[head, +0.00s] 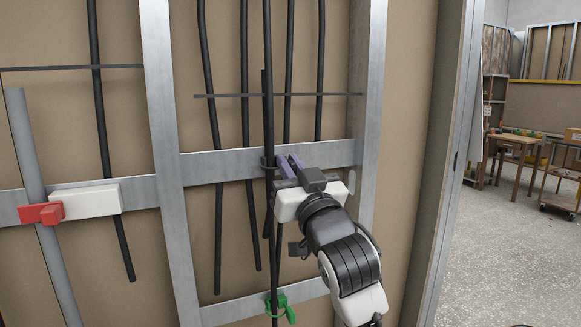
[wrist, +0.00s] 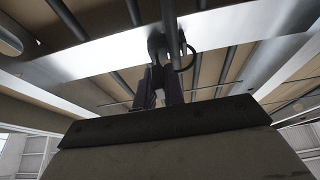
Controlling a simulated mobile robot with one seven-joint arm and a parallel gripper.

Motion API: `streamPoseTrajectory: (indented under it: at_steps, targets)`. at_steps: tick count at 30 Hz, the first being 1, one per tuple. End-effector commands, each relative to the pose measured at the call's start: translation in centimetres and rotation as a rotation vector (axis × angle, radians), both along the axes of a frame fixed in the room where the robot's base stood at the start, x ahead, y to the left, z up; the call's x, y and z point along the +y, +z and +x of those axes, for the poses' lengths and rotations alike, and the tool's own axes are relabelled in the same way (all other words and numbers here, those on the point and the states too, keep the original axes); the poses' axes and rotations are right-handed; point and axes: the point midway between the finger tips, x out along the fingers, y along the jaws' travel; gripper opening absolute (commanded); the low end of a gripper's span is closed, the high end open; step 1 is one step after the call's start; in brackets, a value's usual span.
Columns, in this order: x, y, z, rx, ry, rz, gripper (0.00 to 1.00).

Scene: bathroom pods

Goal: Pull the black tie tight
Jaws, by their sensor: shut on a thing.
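The black tie (head: 267,161) loops around a dark cable (head: 268,110) where that cable crosses the upper metal crossbar. My gripper (head: 287,163) reaches in from the lower right, its purple fingers at the tie's right side. In the wrist view the fingers (wrist: 160,85) are together just below the crossbar, and the tie's loop (wrist: 186,58) shows as a thin dark ring above them. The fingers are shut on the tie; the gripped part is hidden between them. I cannot tell how tight the loop is.
A green clip (head: 280,306) sits on the lower crossbar below. A red clamp (head: 42,214) and a white block (head: 85,201) are on the left, by a grey pipe (head: 27,150). Several dark cables hang between metal studs (head: 168,120). Open floor and a wooden table (head: 516,142) lie right.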

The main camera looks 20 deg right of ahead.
Motion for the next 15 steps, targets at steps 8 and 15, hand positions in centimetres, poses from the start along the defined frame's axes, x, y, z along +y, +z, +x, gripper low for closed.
streamPoseTrajectory:
  at_steps: [8, 15]
  targets:
    - [-0.2, -0.1, -3.9, -0.002, -0.001, 0.002, 0.0]
    - [-0.2, -0.1, -4.4, 0.001, -0.001, 0.0, 0.0]
